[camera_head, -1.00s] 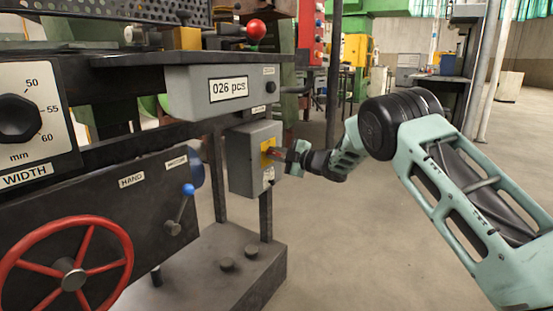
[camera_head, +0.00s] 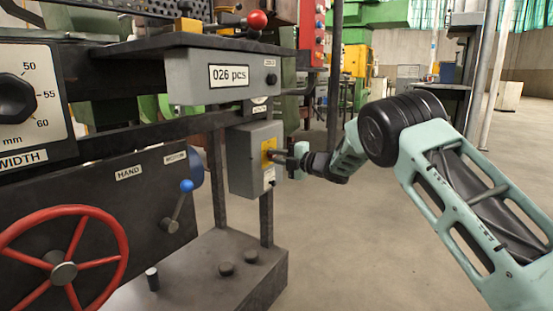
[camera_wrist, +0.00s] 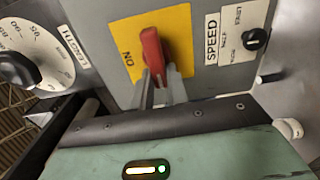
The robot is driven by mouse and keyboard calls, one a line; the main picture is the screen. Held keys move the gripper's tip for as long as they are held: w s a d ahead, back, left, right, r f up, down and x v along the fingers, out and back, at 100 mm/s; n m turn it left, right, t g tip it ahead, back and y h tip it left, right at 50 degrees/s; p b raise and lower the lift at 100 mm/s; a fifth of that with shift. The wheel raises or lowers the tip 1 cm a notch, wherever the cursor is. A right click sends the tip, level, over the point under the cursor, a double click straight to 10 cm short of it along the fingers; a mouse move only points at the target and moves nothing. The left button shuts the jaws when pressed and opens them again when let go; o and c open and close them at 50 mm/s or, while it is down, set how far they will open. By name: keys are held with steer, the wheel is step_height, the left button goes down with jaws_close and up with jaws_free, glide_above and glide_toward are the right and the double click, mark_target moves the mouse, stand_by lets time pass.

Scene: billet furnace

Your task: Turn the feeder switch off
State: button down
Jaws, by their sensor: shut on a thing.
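The feeder switch is a red handle (camera_wrist: 153,55) on a yellow plate (camera_wrist: 176,35), on the front of a grey box (camera_head: 245,165). The plate also shows in the head view (camera_head: 267,146). The word ON reads sideways on the plate, left of the handle in the wrist view. My gripper (camera_wrist: 160,88) is shut on the lower end of the red handle, with its two grey fingers on either side. In the head view my gripper (camera_head: 277,157) is at the box front and the fingers hide the handle.
A small black SPEED knob (camera_wrist: 255,39) is right of the plate, and a LENGTH dial (camera_wrist: 18,68) is at left. A counter box (camera_head: 215,85) hangs above. A red handwheel (camera_head: 63,273) and blue-knobbed lever (camera_head: 180,205) are left. The floor at right is clear.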

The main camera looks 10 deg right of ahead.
steer(key=shift+f, duration=0.1)
steer(key=c, duration=1.4)
jaws_free()
steer(key=p+v, duration=0.4)
steer(key=v, duration=1.3)
steer(key=shift+s+d, duration=0.15)
steer(key=shift+s, duration=0.05)
